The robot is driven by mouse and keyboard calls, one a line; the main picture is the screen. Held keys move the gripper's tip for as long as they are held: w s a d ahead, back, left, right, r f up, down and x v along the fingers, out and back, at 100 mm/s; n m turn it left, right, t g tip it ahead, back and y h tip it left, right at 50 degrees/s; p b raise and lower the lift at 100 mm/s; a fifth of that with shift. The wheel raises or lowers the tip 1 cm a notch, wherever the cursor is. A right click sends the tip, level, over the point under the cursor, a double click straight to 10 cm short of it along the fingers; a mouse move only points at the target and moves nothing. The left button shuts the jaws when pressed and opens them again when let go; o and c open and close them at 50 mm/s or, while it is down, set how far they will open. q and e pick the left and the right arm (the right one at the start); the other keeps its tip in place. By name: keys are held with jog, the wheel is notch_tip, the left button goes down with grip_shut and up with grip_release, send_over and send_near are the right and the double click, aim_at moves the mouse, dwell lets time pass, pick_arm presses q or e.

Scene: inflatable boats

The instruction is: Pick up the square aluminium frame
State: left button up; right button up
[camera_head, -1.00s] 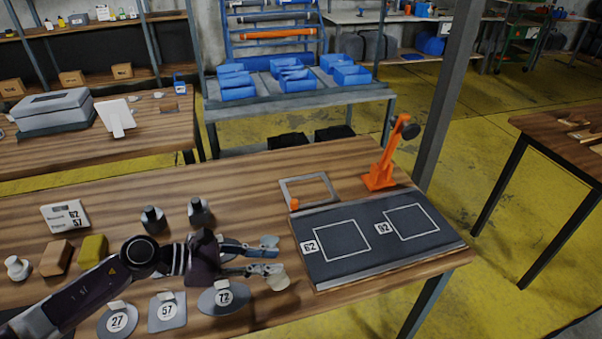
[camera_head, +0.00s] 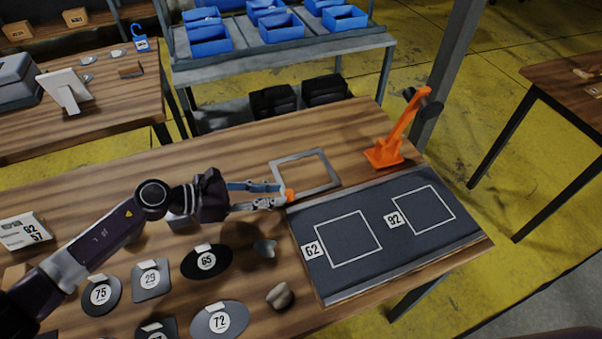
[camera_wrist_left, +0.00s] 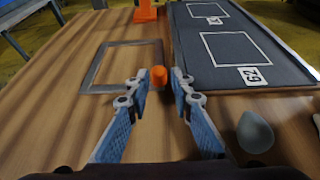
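The square aluminium frame (camera_head: 331,168) lies flat on the wooden table, behind the dark board. An orange knob (camera_head: 290,195) stands at its near-left corner. In the left wrist view the frame (camera_wrist_left: 93,66) is ahead and left, with the orange knob (camera_wrist_left: 159,77) at its near-right corner. My left gripper (camera_head: 281,195) is open, with its fingertips close to the knob. In the left wrist view the knob appears between the open fingertips (camera_wrist_left: 160,82); I cannot tell whether they touch it. My right gripper is not in view.
The dark board (camera_head: 365,270) has two outlined squares, labelled 62 and 92. An orange clamp-like stand (camera_head: 390,145) rises behind it. Several numbered plates, such as 65 (camera_head: 206,261) and 72 (camera_head: 219,321), and a grey rounded piece (camera_head: 280,296) lie in front.

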aim_at(286, 193)
pick_arm(q)
jog(key=x, duration=0.2)
jog(key=shift+w+d, duration=0.2)
jog(key=shift+d, duration=0.05)
jog(key=shift+w+d+f, duration=0.1)
jog(key=shift+d+f, duration=0.2)
jog(key=c, duration=0.5)
grip_shut()
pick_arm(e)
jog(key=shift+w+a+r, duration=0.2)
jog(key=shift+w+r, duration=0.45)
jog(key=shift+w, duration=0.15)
pick_arm(q)
jog(key=shift+r+p, duration=0.15)
jog(key=shift+p, duration=0.15)
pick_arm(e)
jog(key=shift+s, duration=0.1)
